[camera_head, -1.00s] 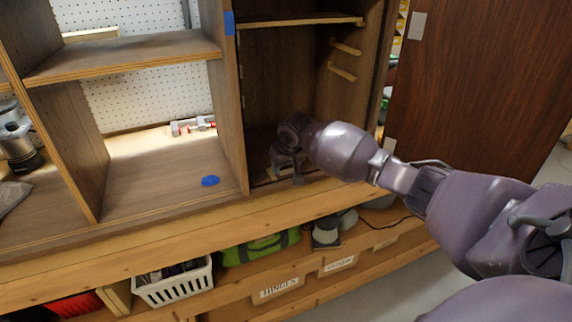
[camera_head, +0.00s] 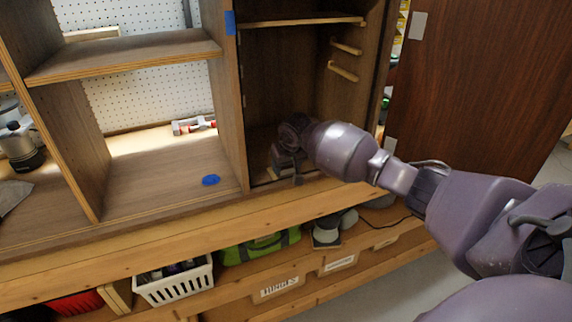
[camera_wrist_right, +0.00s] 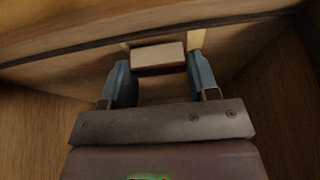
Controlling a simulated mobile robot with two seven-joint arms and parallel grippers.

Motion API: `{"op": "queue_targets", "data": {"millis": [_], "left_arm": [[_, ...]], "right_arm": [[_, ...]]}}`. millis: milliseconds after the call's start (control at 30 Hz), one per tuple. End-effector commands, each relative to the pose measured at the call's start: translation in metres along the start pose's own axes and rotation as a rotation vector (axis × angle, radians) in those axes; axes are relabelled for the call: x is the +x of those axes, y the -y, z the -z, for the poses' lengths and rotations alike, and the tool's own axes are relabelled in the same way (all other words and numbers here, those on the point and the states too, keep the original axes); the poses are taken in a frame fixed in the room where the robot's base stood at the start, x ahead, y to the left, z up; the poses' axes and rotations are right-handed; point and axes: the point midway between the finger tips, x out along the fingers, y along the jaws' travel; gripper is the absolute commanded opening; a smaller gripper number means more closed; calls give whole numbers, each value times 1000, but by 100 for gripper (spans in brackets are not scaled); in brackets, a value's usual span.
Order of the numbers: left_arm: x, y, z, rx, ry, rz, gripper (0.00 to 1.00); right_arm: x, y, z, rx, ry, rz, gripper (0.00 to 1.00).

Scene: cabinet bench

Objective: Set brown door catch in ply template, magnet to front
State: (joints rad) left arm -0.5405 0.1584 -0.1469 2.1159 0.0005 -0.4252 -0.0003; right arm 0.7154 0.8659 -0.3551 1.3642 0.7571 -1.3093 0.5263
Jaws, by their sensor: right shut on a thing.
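My right gripper (camera_head: 288,168) is low inside the dark right-hand cabinet bay, close to its floor. In the right wrist view its two blue-grey fingers (camera_wrist_right: 159,62) are shut on a small brown block with a paler upper face, which I take to be the brown door catch (camera_wrist_right: 158,55). Pale strips of wood, perhaps the ply template (camera_wrist_right: 196,40), show just beyond the fingertips on both sides of the catch. I cannot tell whether the catch is seated there or which way its magnet faces. In the head view my gripper hides the catch. My left gripper is out of view.
The cabinet's upright divider (camera_head: 232,120) stands just left of my right gripper. The open door (camera_head: 480,90) is to the right. A blue patch (camera_head: 211,180) lies on the left bay floor, with a red-and-grey clamp (camera_head: 193,125) behind. A white basket (camera_head: 176,284) sits below.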

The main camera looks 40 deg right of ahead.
Motion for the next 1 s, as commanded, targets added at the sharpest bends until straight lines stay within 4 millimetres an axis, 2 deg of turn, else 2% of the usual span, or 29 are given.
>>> {"op": "queue_targets", "data": {"millis": [833, 867, 1000], "left_arm": [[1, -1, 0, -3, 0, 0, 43], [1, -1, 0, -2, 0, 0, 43], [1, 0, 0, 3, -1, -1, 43]], "right_arm": [[8, 0, -3, 0, 1, 0, 41], [8, 0, -3, 0, 0, 0, 59], [7, 0, -3, 0, 0, 0, 81]]}}
